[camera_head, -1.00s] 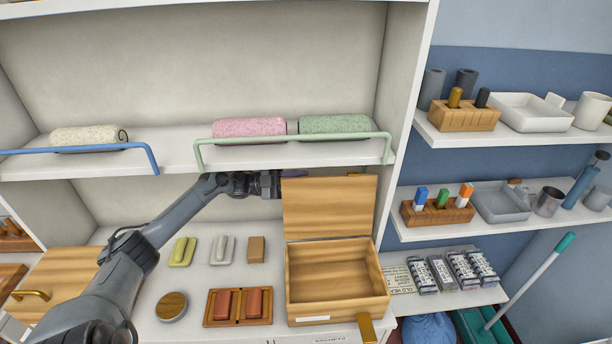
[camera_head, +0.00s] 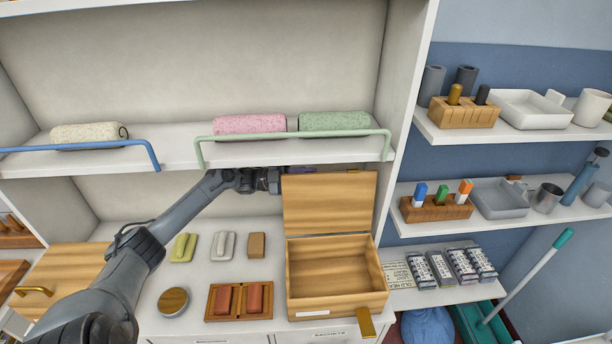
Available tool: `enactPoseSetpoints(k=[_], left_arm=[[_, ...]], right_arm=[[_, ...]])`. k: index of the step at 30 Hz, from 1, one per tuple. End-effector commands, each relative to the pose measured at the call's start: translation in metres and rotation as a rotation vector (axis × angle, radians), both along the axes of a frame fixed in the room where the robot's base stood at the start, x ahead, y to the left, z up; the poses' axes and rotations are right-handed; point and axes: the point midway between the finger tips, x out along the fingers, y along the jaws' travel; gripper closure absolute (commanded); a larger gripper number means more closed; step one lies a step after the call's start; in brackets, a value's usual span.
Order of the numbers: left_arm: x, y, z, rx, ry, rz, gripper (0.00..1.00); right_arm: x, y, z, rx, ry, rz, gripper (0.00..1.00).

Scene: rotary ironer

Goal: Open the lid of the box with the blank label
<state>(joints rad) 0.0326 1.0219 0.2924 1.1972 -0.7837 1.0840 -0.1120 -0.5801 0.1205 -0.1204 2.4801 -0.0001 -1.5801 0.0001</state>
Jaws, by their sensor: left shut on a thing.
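The wooden box (camera_head: 335,301) stands on the lower shelf, with a plain white label (camera_head: 312,314) low on its front. Its lid (camera_head: 329,203) stands raised, about upright, at the back, and the box's empty inside shows. My left gripper (camera_head: 275,181) is at the upper left edge of the lid, shut on it. Its fingertips are small and partly hidden there. My right gripper is not in view.
Soap bars (camera_head: 223,246), a round tin (camera_head: 173,301) and a brown soap tray (camera_head: 239,300) lie left of the box. Another wooden box (camera_head: 75,275) stands further left. The shelf above, with a green rail (camera_head: 290,136), runs close over my gripper.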

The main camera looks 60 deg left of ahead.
Motion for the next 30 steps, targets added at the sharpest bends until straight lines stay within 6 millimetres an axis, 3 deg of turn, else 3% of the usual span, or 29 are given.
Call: enactPoseSetpoints(k=[13,23,24,25,30], left_arm=[[-0.017,-0.030,0.015,0.189,-0.097,-0.001,1.00],[-0.018,-0.033,0.015,0.204,-0.109,0.000,1.00],[-0.018,-0.033,0.015,0.204,-0.109,0.000,0.81],[-0.018,-0.033,0.015,0.204,-0.109,0.000,0.78],[-0.018,-0.033,0.015,0.203,-0.108,0.000,0.78]], right_arm=[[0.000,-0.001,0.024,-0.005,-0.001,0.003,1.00],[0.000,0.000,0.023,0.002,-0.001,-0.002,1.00],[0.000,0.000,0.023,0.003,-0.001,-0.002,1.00],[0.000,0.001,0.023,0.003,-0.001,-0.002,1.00],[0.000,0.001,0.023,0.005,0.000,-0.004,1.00]])
